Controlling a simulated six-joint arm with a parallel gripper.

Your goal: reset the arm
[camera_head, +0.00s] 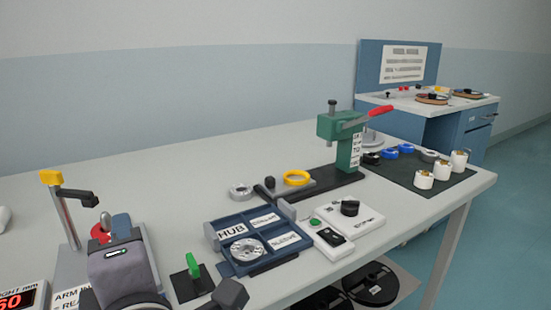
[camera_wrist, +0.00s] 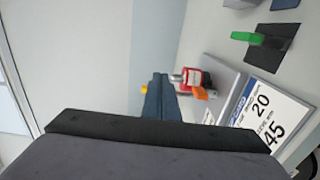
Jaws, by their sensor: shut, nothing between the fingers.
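My gripper (camera_wrist: 158,128) shows in the wrist view as a dark bar across the lower part, shut and with nothing held. In the head view my dark grey arm (camera_head: 122,268) stands at the lower left over the front of the bench. It hides part of a board (camera_head: 70,296) lettered "ARM". A white card (camera_wrist: 266,114) with the numbers 20 and 45 is at right.
A green lever (camera_head: 193,265) on a black pad, a blue labelled tray (camera_head: 249,238) and a green press (camera_head: 341,140) with a red handle stand on the bench. A yellow-topped post (camera_head: 65,208) is at left. The back of the bench (camera_head: 160,175) is clear.

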